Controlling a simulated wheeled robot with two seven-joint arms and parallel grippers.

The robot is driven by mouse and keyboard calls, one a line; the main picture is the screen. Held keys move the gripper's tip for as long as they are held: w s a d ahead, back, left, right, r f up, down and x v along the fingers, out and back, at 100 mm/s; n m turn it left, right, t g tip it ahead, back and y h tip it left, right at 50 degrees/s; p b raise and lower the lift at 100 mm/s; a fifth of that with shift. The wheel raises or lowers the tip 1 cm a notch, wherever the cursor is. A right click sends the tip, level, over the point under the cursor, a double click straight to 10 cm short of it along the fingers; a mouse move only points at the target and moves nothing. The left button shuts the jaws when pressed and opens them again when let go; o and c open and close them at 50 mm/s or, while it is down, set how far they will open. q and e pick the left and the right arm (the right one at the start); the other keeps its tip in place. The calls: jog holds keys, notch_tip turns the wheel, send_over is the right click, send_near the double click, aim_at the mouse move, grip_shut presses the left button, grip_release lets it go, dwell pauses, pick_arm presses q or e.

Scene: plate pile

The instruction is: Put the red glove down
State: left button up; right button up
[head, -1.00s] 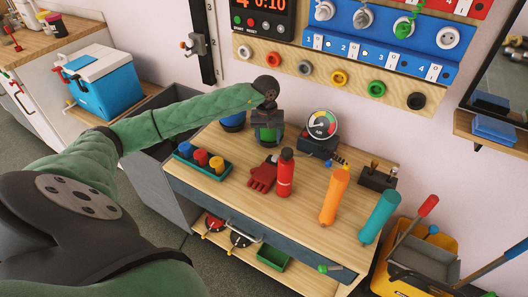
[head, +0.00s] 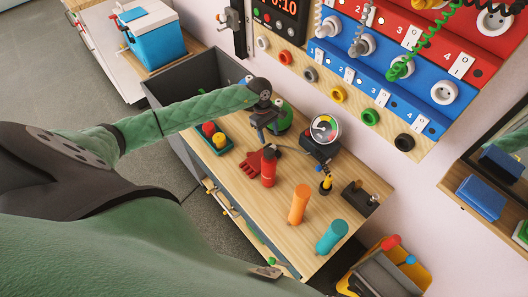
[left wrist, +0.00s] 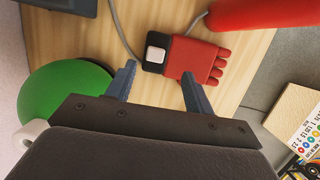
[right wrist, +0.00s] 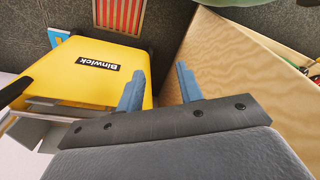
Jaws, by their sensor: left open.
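The red glove (head: 250,164) lies on the wooden bench top, beside a red bottle (head: 268,167) that partly hides it. In the left wrist view the glove (left wrist: 200,58) lies flat, with a black cuff that bears a white square. My left gripper (head: 262,136) is above the bench, close to the glove. Its two fingers (left wrist: 158,72) are apart with nothing held between them, and the glove shows beyond the tips. My right gripper (right wrist: 161,72) is open and empty, facing a yellow bin (right wrist: 90,75) beside a wooden panel.
A round gauge (head: 324,128) stands behind the glove, with a cable near it. A green rounded object (left wrist: 65,105) is close to my left gripper. Bare wood lies in front.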

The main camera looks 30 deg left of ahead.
aim_at(273, 147)
pick_arm(q)
jog(key=shift+x, duration=1.05)
jog(key=x, duration=0.3)
jog(key=shift+w+d+f, duration=0.1)
jog(key=shift+w+f, duration=0.2)
jog(key=shift+f, duration=0.6)
pick_arm(e)
jog(key=shift+a+r, duration=0.2)
jog(key=shift+r, duration=0.65)
pick_arm(q)
grip_shut()
pick_arm(e)
jog(key=shift+f, duration=0.2)
